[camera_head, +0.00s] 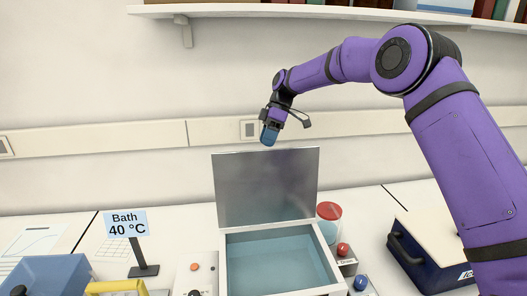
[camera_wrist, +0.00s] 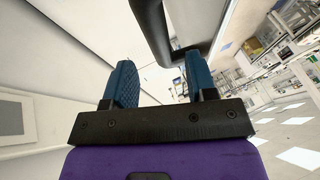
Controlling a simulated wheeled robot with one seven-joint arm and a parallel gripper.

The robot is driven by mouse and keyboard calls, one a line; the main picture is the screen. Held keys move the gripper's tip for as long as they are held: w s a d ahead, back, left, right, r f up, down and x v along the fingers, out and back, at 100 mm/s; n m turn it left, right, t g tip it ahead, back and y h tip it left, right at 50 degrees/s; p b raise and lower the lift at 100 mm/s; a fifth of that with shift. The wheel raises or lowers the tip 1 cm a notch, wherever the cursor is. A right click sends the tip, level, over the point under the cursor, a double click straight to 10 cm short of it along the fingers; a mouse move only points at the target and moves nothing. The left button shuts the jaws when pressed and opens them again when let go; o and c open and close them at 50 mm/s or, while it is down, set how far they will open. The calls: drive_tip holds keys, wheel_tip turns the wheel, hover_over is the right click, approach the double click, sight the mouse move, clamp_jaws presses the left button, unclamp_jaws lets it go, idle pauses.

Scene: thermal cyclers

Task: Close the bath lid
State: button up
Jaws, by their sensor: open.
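The bath (camera_head: 224,258) is a white-rimmed box on the bench, with a light blue interior, in the head view. Its grey metallic lid (camera_head: 266,188) stands open and upright along the back edge. My gripper (camera_head: 268,138) hangs above the lid's top edge, a little right of its middle, and appears apart from it. In the wrist view my gripper (camera_wrist: 162,85) shows two blue fingers spread apart with nothing between them. The lid cannot be made out in the wrist view.
A "Bath 40 °C" sign (camera_head: 126,224) stands left of the bath. A red-capped jar (camera_head: 329,222) stands close to its right. A dark blue box with a white top (camera_head: 436,247) is farther right. A shelf (camera_head: 330,12) runs overhead, and a wall rail (camera_head: 95,139) runs behind.

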sight(264, 151)
drive_tip(key=shift+x, duration=2)
clamp_jaws()
